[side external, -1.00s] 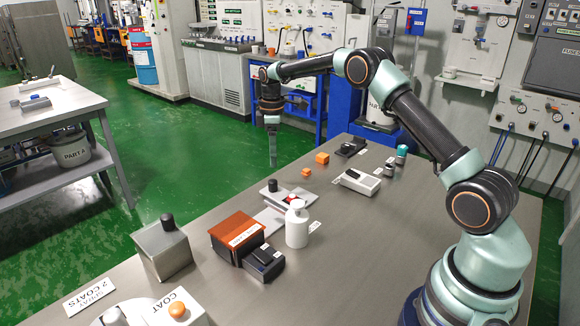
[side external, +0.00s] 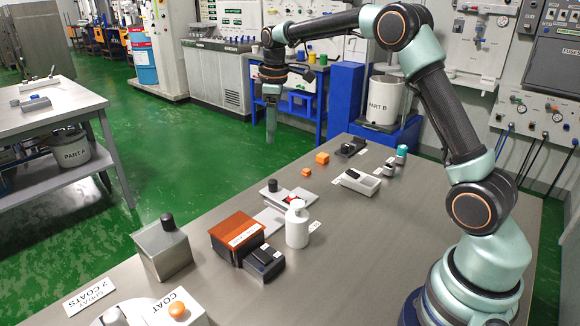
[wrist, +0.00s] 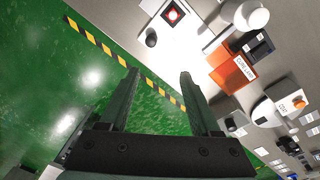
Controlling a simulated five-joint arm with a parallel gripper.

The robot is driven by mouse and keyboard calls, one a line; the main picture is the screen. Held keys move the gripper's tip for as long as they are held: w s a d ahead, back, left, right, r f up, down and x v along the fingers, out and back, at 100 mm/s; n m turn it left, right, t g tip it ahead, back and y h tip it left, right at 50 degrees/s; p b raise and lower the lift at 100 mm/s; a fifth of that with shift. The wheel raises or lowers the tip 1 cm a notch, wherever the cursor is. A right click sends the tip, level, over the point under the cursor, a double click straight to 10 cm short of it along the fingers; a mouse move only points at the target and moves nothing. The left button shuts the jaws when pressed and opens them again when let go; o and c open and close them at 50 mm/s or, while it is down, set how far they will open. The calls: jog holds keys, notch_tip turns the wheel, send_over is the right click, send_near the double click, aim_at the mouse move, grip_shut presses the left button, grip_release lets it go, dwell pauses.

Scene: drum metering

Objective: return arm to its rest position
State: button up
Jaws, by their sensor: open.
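My gripper (side external: 271,122) hangs empty, pointing down, past the far left edge of the steel table (side external: 352,240) in the side view. It is above the green floor and touches nothing. My arm is raised and arched over the table's right part. In the wrist view my gripper (wrist: 158,85) shows two fingers spread apart with green floor between them.
A white side table (side external: 60,105) stands left. Green floor (side external: 180,150) lies clear between.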

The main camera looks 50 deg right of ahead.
jog(key=s+a+r+m+t, duration=0.1)
jog(key=s+a+r+m, duration=0.15)
jog(key=s+r, duration=0.3)
jog(key=s+a+m+t, duration=0.1)
jog(key=s+a+m, duration=0.1)
jog(key=s, duration=0.7)
jog(key=s+a+f+m+t, duration=0.1)
jog(key=s+a+m+t, duration=0.1)
jog(key=s+a, duration=0.3)
jog(key=s, duration=0.3)
jog(key=shift+s+m+t, duration=0.3)
jog(key=shift+s+m, duration=0.05)
